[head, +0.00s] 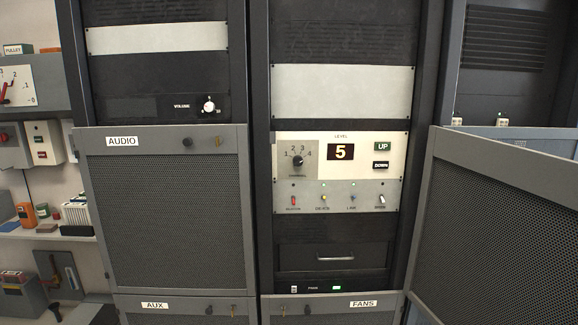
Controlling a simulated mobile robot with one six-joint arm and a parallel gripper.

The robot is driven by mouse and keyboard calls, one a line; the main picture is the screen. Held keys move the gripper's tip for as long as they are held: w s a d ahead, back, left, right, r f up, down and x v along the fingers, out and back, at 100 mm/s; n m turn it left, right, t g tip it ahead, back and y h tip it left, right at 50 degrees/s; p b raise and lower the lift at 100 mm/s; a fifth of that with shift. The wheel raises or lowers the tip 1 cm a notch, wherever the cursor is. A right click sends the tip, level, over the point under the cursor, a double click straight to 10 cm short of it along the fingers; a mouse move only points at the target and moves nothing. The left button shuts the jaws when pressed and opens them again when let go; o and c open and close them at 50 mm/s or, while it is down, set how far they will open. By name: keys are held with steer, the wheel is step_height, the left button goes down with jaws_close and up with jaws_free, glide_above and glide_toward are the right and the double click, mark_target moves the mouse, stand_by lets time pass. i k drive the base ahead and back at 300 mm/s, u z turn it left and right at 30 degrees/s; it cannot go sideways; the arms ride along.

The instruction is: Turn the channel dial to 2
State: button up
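The channel dial (298,160) is a small black knob on a light panel in the middle rack. The numbers 1, 2, 3 and 4 run in an arc over it, with 1 at the left and 4 at the right. The knob is too small for me to tell which number it points at. To its right, under the word LEVEL, a display (341,152) reads 5. An UP button (383,147) and a DOWN button (381,165) sit beside the display. My gripper is not in view.
Below the dial is a row of several small switches (338,198) with lamps, then a drawer with a handle (335,258). A mesh door (500,230) stands open at the right. The closed AUDIO door (165,215) is at the left, below a volume knob (208,105).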

mark_target(297, 160)
steer(key=u, duration=0.95)
steer(key=k, duration=0.85)
steer(key=u, duration=0.75)
steer(key=i, duration=1)
steer(key=u, duration=0.05)
